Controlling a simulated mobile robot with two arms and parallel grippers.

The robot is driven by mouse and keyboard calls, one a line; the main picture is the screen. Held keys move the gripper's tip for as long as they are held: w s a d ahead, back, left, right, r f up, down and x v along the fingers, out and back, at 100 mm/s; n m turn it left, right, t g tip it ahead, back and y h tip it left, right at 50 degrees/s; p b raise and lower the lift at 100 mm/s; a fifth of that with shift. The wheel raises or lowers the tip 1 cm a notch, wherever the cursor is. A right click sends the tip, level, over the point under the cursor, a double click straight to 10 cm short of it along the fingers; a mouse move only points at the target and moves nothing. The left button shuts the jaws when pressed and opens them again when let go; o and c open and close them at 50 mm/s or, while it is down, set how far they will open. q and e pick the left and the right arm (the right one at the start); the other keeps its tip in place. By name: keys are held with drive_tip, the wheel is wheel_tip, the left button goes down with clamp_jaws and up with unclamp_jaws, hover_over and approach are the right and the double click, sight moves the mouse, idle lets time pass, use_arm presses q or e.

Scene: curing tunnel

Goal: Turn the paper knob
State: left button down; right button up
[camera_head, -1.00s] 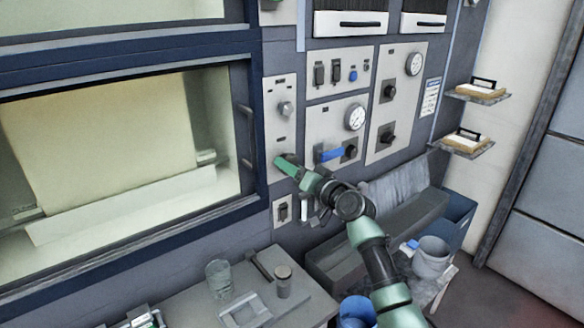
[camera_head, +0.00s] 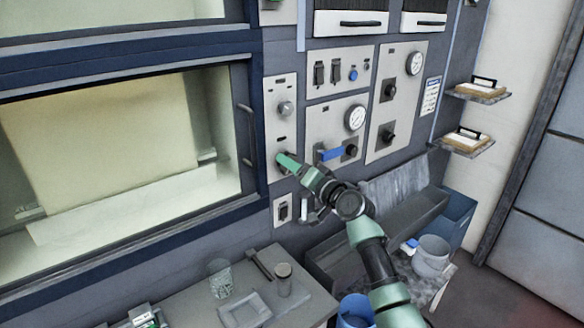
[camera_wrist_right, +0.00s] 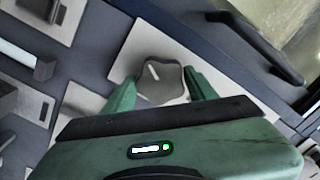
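A grey lobed knob (camera_wrist_right: 162,82) with a white pointer line sits on a pale panel plate in the right wrist view. I take it to be the paper knob; its label is not readable. In the head view my right gripper (camera_head: 283,158) is at the lower part of the narrow left panel (camera_head: 282,88) and hides this knob. Another grey knob (camera_head: 285,108) sits higher on that panel. My left gripper is not in view.
A lit oven window with a door handle (camera_head: 246,135) is left of the panel. To the right are a blue lever (camera_head: 330,153), gauges (camera_head: 354,117) and black knobs. Below stand a bench with a glass beaker (camera_head: 220,280), a grey bin and a white bucket (camera_head: 431,258).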

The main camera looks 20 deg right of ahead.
drive_tip(key=o, duration=0.3)
drive_tip(key=shift+s, duration=0.1)
drive_tip(key=b+v, duration=0.2)
drive_tip(key=v, duration=0.5)
drive_tip(key=shift+s+d, duration=0.15)
drive_tip(key=shift+s, duration=0.1)
